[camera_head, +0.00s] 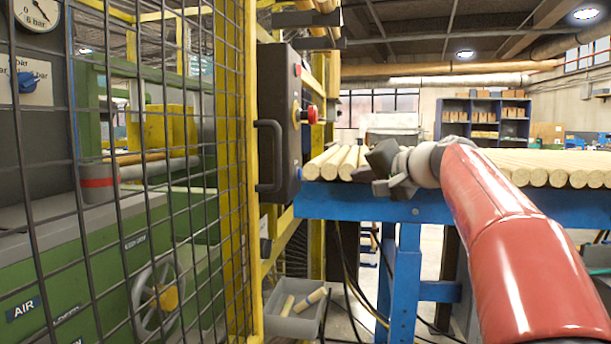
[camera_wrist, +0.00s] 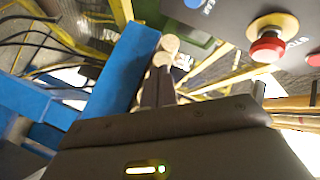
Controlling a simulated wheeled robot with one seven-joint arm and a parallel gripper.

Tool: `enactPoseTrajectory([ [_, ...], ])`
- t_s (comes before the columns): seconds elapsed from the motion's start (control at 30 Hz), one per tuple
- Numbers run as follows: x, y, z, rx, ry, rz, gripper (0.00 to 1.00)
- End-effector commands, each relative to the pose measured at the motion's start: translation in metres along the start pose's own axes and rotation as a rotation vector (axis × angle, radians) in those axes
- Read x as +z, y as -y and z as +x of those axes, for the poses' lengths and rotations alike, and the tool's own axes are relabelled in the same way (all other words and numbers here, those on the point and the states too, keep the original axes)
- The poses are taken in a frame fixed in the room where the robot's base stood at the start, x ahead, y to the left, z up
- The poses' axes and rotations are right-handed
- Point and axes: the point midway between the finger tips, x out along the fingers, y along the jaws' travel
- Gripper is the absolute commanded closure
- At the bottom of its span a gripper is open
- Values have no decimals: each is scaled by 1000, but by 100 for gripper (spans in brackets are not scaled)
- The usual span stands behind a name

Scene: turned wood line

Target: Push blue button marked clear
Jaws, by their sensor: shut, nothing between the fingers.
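The blue button (camera_wrist: 193,4) is cut by the top edge of the wrist view, beside lettering on a dark control panel (camera_wrist: 228,22) that appears to read CLEAR. In the head view the control box (camera_head: 280,125) is seen nearly edge-on, so I cannot make out the blue button there. My gripper (camera_head: 374,172) is shut and empty, to the right of the box and apart from it, in front of the wooden rods. In the wrist view its fingers (camera_wrist: 158,75) point up the picture, below and left of the blue button.
A red stop button (camera_wrist: 268,46) on a yellow ring juts from the panel; it also shows in the head view (camera_head: 312,115). Round wooden rods (camera_head: 560,178) lie on a blue-framed table (camera_head: 340,205). A mesh guard and yellow post (camera_head: 249,220) stand left. A grey bin (camera_head: 292,320) is below.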

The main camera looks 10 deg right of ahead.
Motion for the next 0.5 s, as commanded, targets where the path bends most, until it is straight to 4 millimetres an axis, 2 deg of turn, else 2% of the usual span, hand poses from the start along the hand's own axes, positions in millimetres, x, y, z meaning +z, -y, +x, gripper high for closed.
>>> enactPoseTrajectory([
  [0.27,2,2,2,1,1,0,100],
  [0.5,15,15,19,1,4,0,100],
])
